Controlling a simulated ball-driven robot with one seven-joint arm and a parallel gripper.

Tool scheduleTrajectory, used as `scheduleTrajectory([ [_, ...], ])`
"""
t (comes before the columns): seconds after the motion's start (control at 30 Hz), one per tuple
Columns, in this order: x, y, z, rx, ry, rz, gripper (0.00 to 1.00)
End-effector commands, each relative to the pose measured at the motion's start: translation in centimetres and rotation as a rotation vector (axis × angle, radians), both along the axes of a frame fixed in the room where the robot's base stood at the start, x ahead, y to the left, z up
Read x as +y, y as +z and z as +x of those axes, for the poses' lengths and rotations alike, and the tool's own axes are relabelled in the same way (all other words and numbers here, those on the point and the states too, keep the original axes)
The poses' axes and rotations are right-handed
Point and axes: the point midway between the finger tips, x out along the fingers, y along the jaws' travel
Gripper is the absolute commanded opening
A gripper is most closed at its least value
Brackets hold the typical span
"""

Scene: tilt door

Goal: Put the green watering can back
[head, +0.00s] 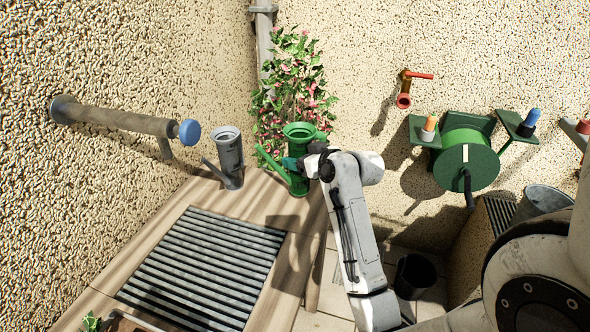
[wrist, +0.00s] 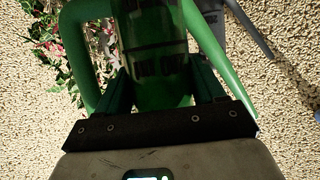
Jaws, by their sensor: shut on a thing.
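The green watering can (head: 299,180) is upright in the head view, at the right back edge of the wooden table (head: 173,216). Its spout points to the left. My gripper (head: 292,163) is shut on the can's body from the right side. In the wrist view the green watering can (wrist: 152,40) fills the upper middle, between the two fingers of my gripper (wrist: 160,92). I cannot tell whether the can's base touches the table or hangs just above it.
A grey watering can (head: 229,160) stands on the table, left of the green one. A metal grate (head: 205,262) is set in the tabletop. A pipe with a blue end (head: 189,132) juts from the left wall. A flowering plant (head: 290,85) climbs behind. A green hose reel (head: 466,158) hangs right.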

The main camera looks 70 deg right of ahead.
Motion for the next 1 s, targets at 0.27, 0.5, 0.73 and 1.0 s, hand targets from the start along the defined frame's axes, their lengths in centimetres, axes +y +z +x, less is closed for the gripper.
scheduleTrajectory([
  [0.27,-0.5,-1.9,1.6,-0.001,-0.001,-0.002,0.06],
  [0.5,-0.5,-4.8,1.7,-0.001,-0.002,0.0,0.06],
  [0.73,-0.5,-5.1,1.7,-0.002,0.0,-0.003,0.06],
  [1.0,-0.5,-5.5,1.7,0.001,-0.001,-0.001,0.75],
])
